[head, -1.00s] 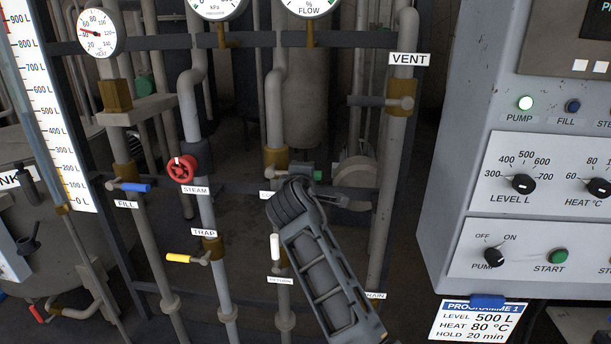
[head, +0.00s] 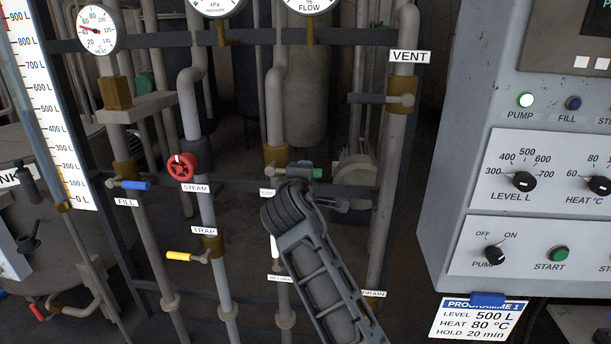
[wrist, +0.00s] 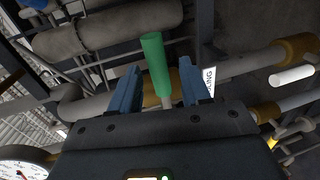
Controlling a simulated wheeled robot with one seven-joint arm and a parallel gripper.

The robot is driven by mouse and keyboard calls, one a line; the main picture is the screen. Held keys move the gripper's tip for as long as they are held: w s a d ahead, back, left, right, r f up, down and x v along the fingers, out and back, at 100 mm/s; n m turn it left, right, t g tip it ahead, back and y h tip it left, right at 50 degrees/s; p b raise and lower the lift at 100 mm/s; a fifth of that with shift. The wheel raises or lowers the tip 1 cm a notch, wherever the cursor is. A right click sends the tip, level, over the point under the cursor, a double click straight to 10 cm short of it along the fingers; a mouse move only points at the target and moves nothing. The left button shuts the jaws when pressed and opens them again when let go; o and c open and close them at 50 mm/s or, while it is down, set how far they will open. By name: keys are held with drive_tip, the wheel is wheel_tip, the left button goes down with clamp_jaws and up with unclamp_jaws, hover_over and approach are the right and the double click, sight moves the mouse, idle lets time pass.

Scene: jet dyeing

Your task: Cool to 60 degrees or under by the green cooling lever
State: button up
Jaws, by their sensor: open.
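The green cooling lever (wrist: 157,62) lies between the two spread blue fingers of my gripper (wrist: 158,88) in the wrist view. Gaps show on both sides of the lever, so the fingers are not closed on it. In the head view only a small green part of the lever (head: 317,173) shows beside my gripper (head: 318,187); the rest is hidden. The cooling label (head: 268,193) is partly covered by my arm. The heat dial (head: 97,30) has its red needle pointing left, roughly between 40 and 60; the exact value is hard to read.
A red steam wheel (head: 182,167), a blue fill lever (head: 135,185) and a yellow trap lever (head: 181,256) are on pipes to the left. A grey vent lever (head: 380,99) is above right. The control cabinet (head: 455,150) stands at the right.

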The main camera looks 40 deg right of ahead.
drive_tip(key=shift+v, duration=2.2)
drive_tip(key=s+a+f+t+y, duration=0.2)
drive_tip(key=s+a+f+y, duration=0.2)
drive_tip(key=s+a+f, duration=0.45)
drive_tip(key=s+a+f+t+y, duration=0.2)
drive_tip(key=s+a+f+y, duration=0.3)
drive_tip(key=s+f, duration=0.5)
drive_tip(key=s+a+r+m+y, duration=0.1)
drive_tip(key=s+a+r+m, duration=0.2)
drive_tip(key=s, duration=1)
drive_tip(key=s+a+r+m+t+y, duration=0.1)
drive_tip(key=s+a+r+m, duration=0.3)
drive_tip(key=s, duration=0.8)
wheel_tip(320, 180, up, 2)
drive_tip(key=shift+s+a+r+y, duration=0.2)
drive_tip(key=shift+s+a+y, duration=0.2)
drive_tip(key=shift+a+y, duration=0.25)
drive_tip(key=shift+w, duration=0.1)
